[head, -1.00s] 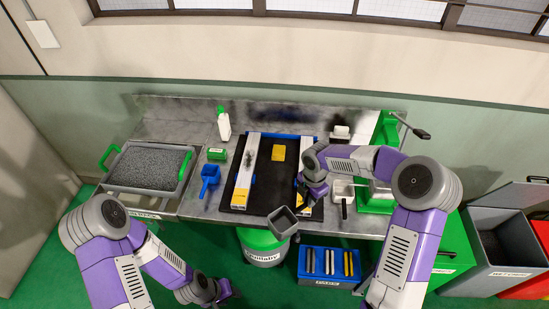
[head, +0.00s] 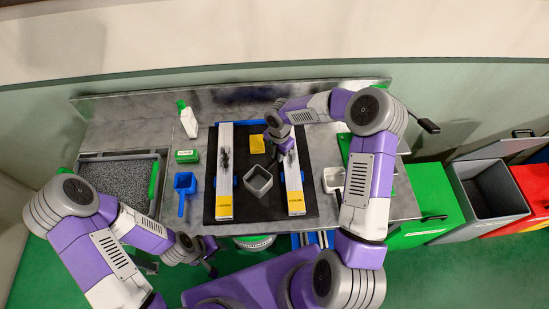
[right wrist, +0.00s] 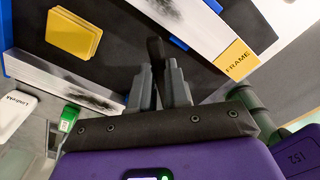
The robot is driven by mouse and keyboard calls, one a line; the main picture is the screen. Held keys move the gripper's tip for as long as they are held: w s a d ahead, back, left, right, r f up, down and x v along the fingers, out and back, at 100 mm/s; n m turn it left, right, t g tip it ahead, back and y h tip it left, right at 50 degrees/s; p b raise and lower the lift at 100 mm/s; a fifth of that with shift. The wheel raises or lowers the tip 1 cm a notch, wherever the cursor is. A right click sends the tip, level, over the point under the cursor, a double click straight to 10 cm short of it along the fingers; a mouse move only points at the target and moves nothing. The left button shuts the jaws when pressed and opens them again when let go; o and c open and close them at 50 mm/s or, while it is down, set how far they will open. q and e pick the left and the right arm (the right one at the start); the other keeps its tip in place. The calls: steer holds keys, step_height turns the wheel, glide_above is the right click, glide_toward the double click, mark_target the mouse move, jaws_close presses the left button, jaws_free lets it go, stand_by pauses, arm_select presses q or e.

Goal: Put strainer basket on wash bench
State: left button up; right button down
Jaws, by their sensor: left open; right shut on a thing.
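The strainer basket (head: 258,181) is a small grey square cup, its open top facing up. In the head view it appears over the black mat between two long profiles; I cannot tell whether it touches the mat. My right gripper (head: 283,155) is shut on it at its far side. In the right wrist view the fingers (right wrist: 157,75) close on a dark thin part, and the rest of the basket is not clear. The wash bench (head: 140,137) is the grey metal worktop. My left gripper (head: 210,266) is open and empty, low in front of the bench.
Light profiles with yellow ends (head: 225,175) (head: 293,190) lie on the black mat (head: 255,213). A yellow block (head: 257,144) lies behind the basket. Coloured bins (head: 490,190) stand right.

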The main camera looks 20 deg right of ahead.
steer(key=shift+w+f, duration=0.1)
steer(key=shift+f, duration=0.6)
step_height(320, 180, down, 2)
steer(key=shift+f, duration=0.45)
steer(key=c, duration=1.1)
jaws_free()
steer(key=shift+f, duration=0.1)
steer(key=shift+r, duration=0.2)
step_height(320, 180, up, 12)
steer(key=shift+d+f, duration=0.1)
